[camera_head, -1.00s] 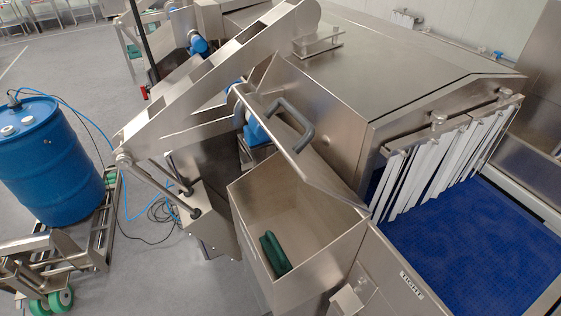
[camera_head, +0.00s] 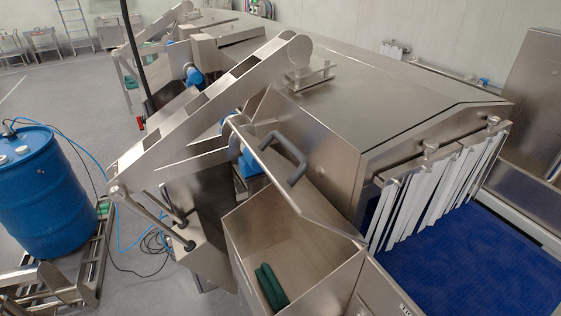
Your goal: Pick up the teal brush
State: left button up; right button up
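The teal brush (camera_head: 271,287) looks like a dark green block and lies inside the open steel bin (camera_head: 318,285), against the bin's left wall near the lower edge of the picture. Its lower end is close to the picture edge, and no bristles can be made out. The bin's steel lid (camera_head: 290,180) stands open and tilted behind it, with a dark grey handle (camera_head: 292,158). Neither of my grippers is in view.
A steel tunnel machine (camera_head: 390,100) with hanging strips (camera_head: 430,195) over a blue conveyor belt (camera_head: 460,260) stands to the right of the bin. A blue drum (camera_head: 45,195) stands on a frame at the left.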

aim_at(278, 299)
jog(key=i+j+z, duration=0.1)
jog(key=j+z, duration=0.8)
jog(key=j, duration=0.15)
jog(key=j+z, duration=0.45)
jog(key=k+j, duration=0.05)
